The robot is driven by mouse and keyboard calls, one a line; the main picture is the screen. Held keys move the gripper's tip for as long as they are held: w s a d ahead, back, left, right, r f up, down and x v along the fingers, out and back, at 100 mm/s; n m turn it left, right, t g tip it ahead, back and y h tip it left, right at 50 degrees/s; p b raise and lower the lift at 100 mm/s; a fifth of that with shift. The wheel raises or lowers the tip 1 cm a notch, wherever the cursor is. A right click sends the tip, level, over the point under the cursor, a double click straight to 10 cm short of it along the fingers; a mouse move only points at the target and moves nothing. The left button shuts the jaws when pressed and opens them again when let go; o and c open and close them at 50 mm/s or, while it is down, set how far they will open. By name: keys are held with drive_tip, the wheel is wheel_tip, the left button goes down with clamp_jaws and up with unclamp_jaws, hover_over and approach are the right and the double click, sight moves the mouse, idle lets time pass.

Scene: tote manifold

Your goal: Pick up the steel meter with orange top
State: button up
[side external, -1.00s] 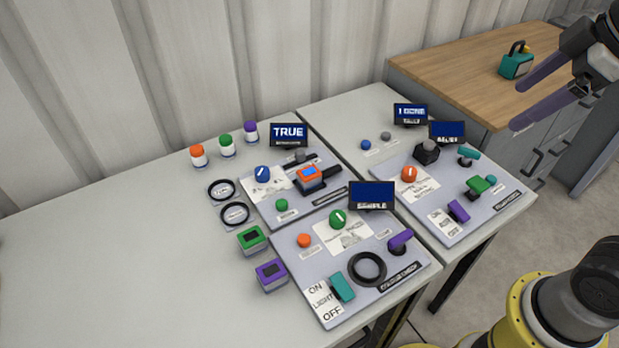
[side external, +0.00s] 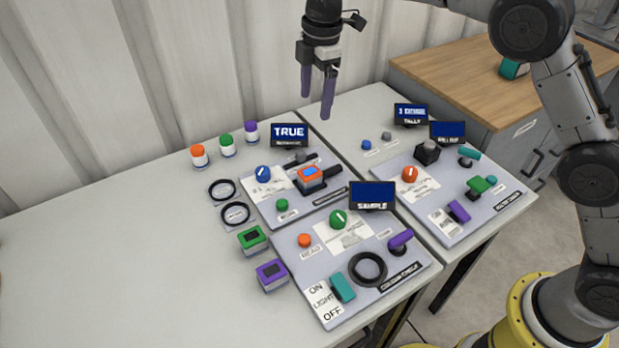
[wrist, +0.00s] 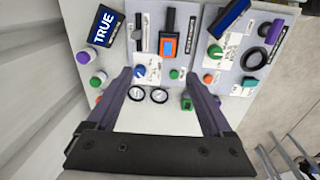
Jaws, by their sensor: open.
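The meter with the orange top (side external: 311,177) has a small lit blue screen. It sits in a dark holder on the middle panel, and it also shows in the wrist view (wrist: 168,45) above the space between my fingers. My gripper (side external: 316,105) is open and empty, pointing down high above the back of the tables. In the wrist view, my gripper (wrist: 158,77) has its two purple fingers well apart, with nothing between the tips. The meter's lower body is partly hidden by the holder.
A green-topped meter (side external: 252,239) and a purple-topped meter (side external: 271,274) stand left of the panels. Orange, green and purple capped jars (side external: 227,145) stand at the back. A screen reading TRUE (side external: 289,135) rises behind the orange meter. The left table (side external: 120,265) is clear.

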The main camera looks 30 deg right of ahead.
wheel_tip(320, 180, down, 7)
drive_tip(key=a+g, duration=0.1)
drive_tip(key=a, duration=0.1)
hover_over(309, 172)
wheel_tip(309, 172, down, 6)
drive_tip(key=shift+a+f, duration=0.15)
drive_tip(key=shift+f, duration=0.05)
drive_tip(key=shift+d+f, duration=0.2)
drive_tip(key=shift+f, duration=2.65)
drive_tip(key=shift+c, duration=0.3)
clamp_jaws()
